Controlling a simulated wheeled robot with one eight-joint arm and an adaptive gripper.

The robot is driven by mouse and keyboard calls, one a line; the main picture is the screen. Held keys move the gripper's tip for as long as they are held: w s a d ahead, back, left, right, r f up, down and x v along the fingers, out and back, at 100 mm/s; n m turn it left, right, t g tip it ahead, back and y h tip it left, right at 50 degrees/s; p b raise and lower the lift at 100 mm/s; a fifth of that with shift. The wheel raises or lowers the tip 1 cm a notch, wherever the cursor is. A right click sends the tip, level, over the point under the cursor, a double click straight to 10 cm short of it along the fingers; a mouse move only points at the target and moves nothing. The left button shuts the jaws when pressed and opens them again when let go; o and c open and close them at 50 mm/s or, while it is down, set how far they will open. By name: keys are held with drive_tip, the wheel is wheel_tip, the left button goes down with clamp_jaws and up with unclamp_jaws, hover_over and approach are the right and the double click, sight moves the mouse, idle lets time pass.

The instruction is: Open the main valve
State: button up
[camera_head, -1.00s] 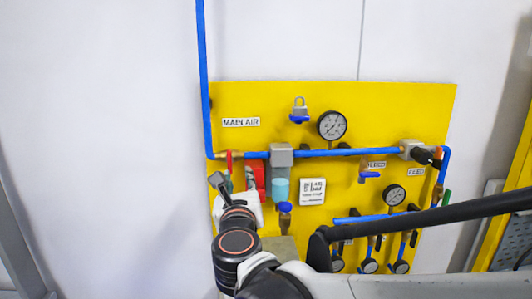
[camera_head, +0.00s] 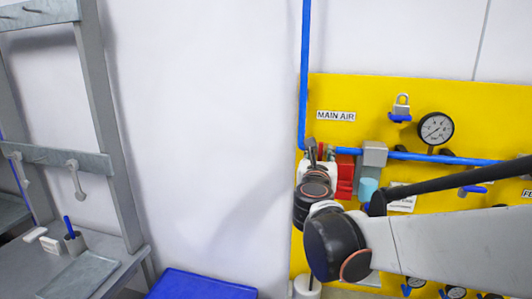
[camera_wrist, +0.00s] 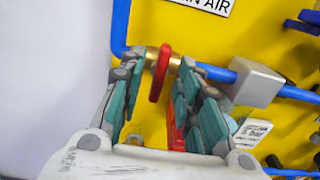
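The main valve is a brass body (camera_wrist: 175,63) on the blue pipe, below the "MAIN AIR" label (camera_head: 336,116). Its red lever (camera_wrist: 160,72) hangs down across the pipe in the wrist view. My gripper (camera_wrist: 158,68) is open, with one teal finger on each side of the red lever. Gaps show between the lever and both fingers, so I see no grip on it. In the head view my gripper (camera_head: 322,150) is at the left end of the horizontal pipe and hides most of the valve and lever.
A red part (camera_head: 345,176) and a grey block (camera_head: 374,154) sit just right of the valve. A gauge (camera_head: 435,128) and a padlocked blue fitting (camera_head: 400,108) are farther right on the yellow panel (camera_head: 360,92). A grey bench frame stands at left, a blue box (camera_head: 202,285) below.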

drive_tip(key=shift+w+d, duration=0.25)
drive_tip(key=shift+w, duration=0.45)
clamp_jaws()
